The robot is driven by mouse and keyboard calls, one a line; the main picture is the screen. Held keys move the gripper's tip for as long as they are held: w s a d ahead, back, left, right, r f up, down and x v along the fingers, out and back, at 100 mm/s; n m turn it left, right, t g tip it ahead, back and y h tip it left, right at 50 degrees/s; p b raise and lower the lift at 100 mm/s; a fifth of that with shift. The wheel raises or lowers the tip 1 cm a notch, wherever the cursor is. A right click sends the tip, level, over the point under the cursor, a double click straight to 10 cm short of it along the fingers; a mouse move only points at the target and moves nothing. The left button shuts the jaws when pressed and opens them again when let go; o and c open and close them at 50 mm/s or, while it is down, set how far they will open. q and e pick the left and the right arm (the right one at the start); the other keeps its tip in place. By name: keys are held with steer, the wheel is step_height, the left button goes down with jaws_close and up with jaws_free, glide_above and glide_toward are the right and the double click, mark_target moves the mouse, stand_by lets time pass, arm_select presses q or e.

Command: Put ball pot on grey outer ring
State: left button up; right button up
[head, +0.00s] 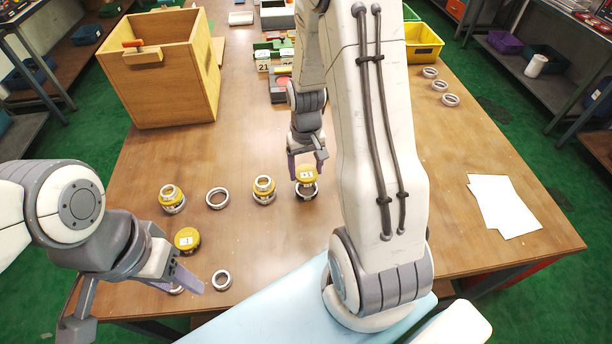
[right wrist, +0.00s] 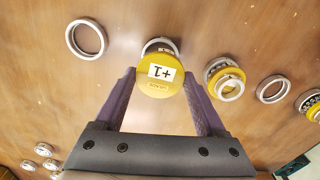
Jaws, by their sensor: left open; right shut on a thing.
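My right gripper (head: 306,168) is shut on a yellow ball pot (head: 306,174) with a white label. I cannot tell whether pot and ring touch. My left gripper (head: 180,279) is open and empty at the table's near left edge. Another yellow ball pot (head: 187,239) stands beside it.
Two ring stacks with yellow parts (head: 172,198) (head: 264,189) flank an empty ring (head: 217,198). Another ring (head: 221,280) lies near the front. A bare ring (right wrist: 87,38) shows in the right wrist view. A wooden box (head: 165,75) stands back left; white sheets (head: 505,206) lie right.

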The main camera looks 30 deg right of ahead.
mark_target(306, 172)
steer(key=shift+f, duration=1.75)
steer(key=shift+f, duration=0.15)
steer(key=o, duration=1.5)
steer(key=shift+c, duration=0.2)
step_height(306, 172, up, 12)
steer(key=shift+r, duration=0.2)
steer(key=s+a+r+n, duration=0.3)
steer(key=s+a+n, duration=0.15)
steer(key=a, duration=0.55)
steer(key=s+a+r+n, duration=0.3)
steer(key=s+a, duration=0.2)
steer(key=a, duration=0.5)
steer(key=s+a+n+y, duration=0.1)
steer(key=s+a+n, duration=0.2)
steer(key=s, duration=0.5)
steer(key=shift+s+a+r, duration=0.2)
steer(key=shift+a+r, duration=0.25)
steer(key=shift+a, duration=0.05)
steer(key=shift+s, duration=0.1)
